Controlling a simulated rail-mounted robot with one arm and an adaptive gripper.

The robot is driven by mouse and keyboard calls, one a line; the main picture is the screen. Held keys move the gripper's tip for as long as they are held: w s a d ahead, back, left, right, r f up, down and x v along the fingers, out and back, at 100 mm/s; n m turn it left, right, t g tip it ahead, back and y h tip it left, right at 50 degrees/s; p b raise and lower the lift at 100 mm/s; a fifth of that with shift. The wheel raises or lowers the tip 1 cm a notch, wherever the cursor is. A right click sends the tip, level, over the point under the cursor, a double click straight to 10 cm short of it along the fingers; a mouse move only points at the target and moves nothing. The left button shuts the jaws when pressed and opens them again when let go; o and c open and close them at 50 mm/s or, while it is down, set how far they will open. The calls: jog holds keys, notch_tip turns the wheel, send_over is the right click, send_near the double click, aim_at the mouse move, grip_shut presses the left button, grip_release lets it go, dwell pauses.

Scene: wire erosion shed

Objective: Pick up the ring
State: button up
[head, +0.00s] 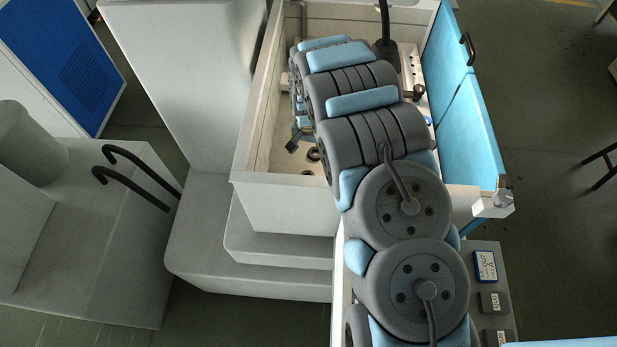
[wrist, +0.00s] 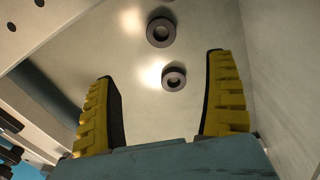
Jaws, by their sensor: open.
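Two dark grey rings lie flat on the pale floor of the machine's tank. In the wrist view one ring (wrist: 174,78) is between and beyond my fingertips, and the other ring (wrist: 160,32) is farther up the picture. They also show small in the head view, one ring (head: 314,153) just right of my gripper and the other (head: 307,172) nearer the tank's front wall. My gripper (wrist: 160,70) has yellow padded fingers spread wide with nothing between them. In the head view my arm hides part of the tank and most of my gripper.
The tank's pale walls (head: 244,137) stand close around my gripper; one rises at the right in the wrist view. A light-blue door (head: 462,120) stands at the tank's right. Labelled blocks (head: 485,267) sit on a grey ledge at lower right.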

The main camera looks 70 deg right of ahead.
jog(key=p, duration=0.1)
send_over(308, 176)
jog(key=shift+s+a+f, duration=0.1)
jog(key=shift+a+f, duration=0.05)
jog(key=shift+f, duration=1.4)
jog(key=shift+s+a+f, duration=0.1)
jog(key=shift+f, duration=1.5)
jog(key=shift+s+a+f, duration=0.1)
jog(key=shift+a+f, duration=0.05)
jog(key=shift+f, duration=1.5)
jog(key=shift+w+a+f+p, duration=0.15)
jog(key=shift+f+p, duration=0.3)
jog(key=shift+f, duration=0.85)
jog(key=shift+f+b, duration=0.3)
jog(key=shift+f, duration=0.95)
jog(key=c, duration=1.4)
